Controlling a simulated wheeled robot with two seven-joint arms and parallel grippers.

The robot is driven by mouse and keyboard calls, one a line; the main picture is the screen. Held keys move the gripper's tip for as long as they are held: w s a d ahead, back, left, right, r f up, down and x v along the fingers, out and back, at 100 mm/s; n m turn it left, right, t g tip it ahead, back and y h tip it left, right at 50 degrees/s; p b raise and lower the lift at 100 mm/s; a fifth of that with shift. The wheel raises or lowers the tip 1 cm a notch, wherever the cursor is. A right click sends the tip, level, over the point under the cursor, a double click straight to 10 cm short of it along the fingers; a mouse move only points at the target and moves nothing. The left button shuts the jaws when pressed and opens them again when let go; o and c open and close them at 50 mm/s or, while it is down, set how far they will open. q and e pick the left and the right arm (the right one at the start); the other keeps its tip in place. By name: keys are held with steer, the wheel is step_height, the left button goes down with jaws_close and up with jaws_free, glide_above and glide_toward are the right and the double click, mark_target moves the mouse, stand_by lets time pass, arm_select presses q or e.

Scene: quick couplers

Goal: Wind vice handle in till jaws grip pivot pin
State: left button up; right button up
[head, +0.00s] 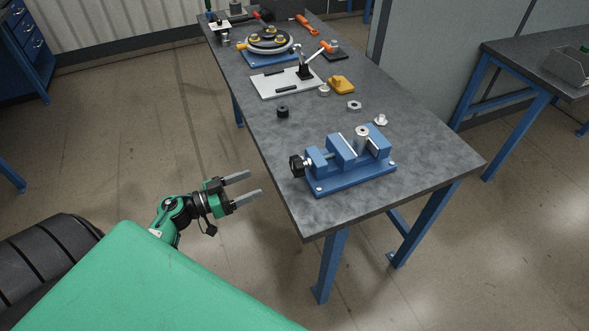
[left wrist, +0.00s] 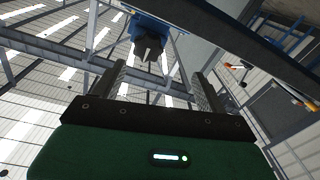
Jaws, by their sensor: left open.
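A blue vice (head: 340,150) is fixed on a blue base plate near the front edge of the workbench. Its black handle (head: 297,166) is at its left end. A silver pivot pin (head: 362,137) stands upright between the vice jaws; I cannot tell if both jaws touch it. My left gripper (head: 248,186) is open and empty, off the bench's left edge and apart from the handle. In the left wrist view its two fingers (left wrist: 160,85) stand wide apart, with a blue part and dark knob above them. My right gripper is in neither view.
The grey workbench (head: 440,160) also holds a black knob (head: 282,112), a nut (head: 354,105), a yellow block (head: 341,84), a toggle clamp plate (head: 275,84) and a round fixture (head: 269,41). Open floor lies left of the bench. Another table (head: 530,60) stands at right.

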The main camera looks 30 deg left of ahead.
mark_target(293, 168)
arm_select(q)
steer(key=shift+m+g+h, duration=0.4)
steer(key=x, duration=0.4)
steer(key=r+p+x, duration=0.1)
steer(key=x, duration=0.4)
steer(key=r+p+x, duration=0.1)
steer(key=x, duration=0.3)
steer(key=shift+d+r, duration=0.1)
steer(key=shift+d, duration=0.45)
steer(key=c, duration=1)
